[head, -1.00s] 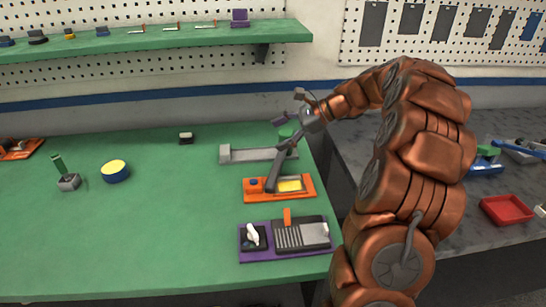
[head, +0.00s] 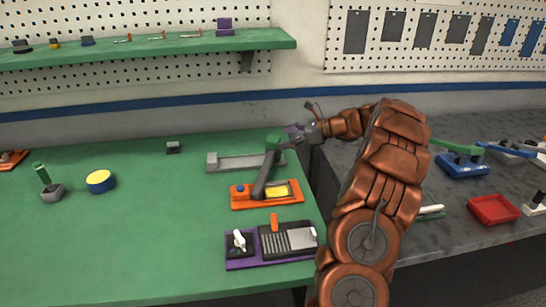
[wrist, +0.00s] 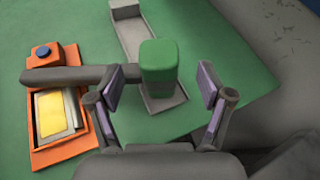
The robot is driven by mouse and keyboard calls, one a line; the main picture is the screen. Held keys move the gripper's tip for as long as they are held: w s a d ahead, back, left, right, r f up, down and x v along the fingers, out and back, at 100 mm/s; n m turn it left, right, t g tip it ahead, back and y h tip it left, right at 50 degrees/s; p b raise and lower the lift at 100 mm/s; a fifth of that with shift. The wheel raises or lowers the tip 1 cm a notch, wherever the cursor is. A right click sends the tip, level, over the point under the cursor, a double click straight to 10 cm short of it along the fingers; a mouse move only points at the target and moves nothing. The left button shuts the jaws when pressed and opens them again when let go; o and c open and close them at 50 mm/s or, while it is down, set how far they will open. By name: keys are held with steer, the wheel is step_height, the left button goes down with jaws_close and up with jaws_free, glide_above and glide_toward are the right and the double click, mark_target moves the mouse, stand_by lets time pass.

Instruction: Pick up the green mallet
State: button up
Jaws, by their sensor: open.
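The green mallet has a green block head (head: 273,140) and a dark grey handle (head: 263,178) in the head view. The handle runs toward the front, over an orange tray (head: 240,203). In the wrist view the green head (wrist: 159,62) is at the centre, with the handle (wrist: 75,77) pointing left. My gripper (head: 292,131) is just right of the head in the head view. In the wrist view my open gripper (wrist: 160,88) has one finger pad on each side of the head, with gaps. I cannot tell how far the pads are above it.
A grey bar-shaped holder (head: 228,163) lies by the mallet head. A purple tray (head: 240,264) with tools is in front. A yellow-topped blue tin (head: 100,181) and a green-handled grey block (head: 52,192) stand left. A grey counter with a red tray (head: 493,209) is right.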

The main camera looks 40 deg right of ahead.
mark_target(275, 137)
steer(key=shift+p+x, duration=0.45)
steer(key=shift+x, duration=1.85)
steer(key=shift+a+r, duration=0.15)
steer(key=shift+a, duration=0.05)
steer(key=shift+c, duration=0.4)
jaws_close()
step_height(275, 137, up, 10)
steer(key=shift+f+b, duration=0.1)
steer(key=shift+b, duration=0.35)
steer(key=shift+m+g, duration=0.3)
steer(key=shift+m, duration=0.2)
steer(key=shift+w+d+f+p, duration=0.15)
steer(key=shift+f+p, duration=0.35)
steer(key=shift+f, duration=0.95)
steer(key=shift+s+d+f+p, duration=0.15)
steer(key=shift+f+p, duration=0.3)
steer(key=shift+f, duration=1.05)
steer(key=shift+w+d+f+p, duration=0.2)
steer(key=shift+f+p, duration=0.3)
steer(key=shift+f, duration=0.95)
steer(key=shift+f, duration=0.25)
steer(key=shift+o, duration=0.4)
jaws_free()
